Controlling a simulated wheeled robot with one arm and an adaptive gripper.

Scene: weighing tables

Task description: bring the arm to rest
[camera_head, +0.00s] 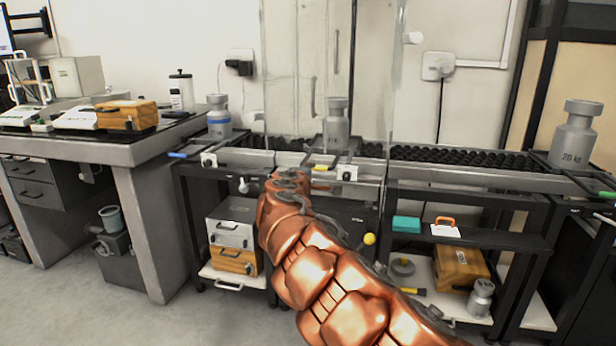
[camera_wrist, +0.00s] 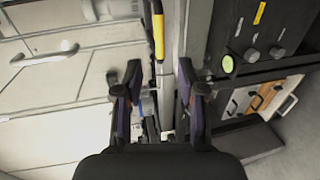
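My copper-coloured arm reaches up from the lower right in the head view, its far end just in front of the middle of the roller table (camera_head: 245,158). My gripper (camera_wrist: 157,90) shows in the wrist view with its two dark fingers apart and nothing visible between them. In the head view its fingers are hard to make out at the end of the arm. A yellow-handled bar (camera_wrist: 158,35) lies beyond the fingertips in the wrist view. I cannot tell how far it is from them.
Metal weights stand on the roller table: one with a blue band (camera_head: 219,122), a middle one (camera_head: 337,128) and one marked 20 kg (camera_head: 573,145). Cases (camera_head: 232,232) and an orange case (camera_head: 460,270) sit on lower shelves. A stone-legged table (camera_head: 145,225) stands left. Floor shows at lower left.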

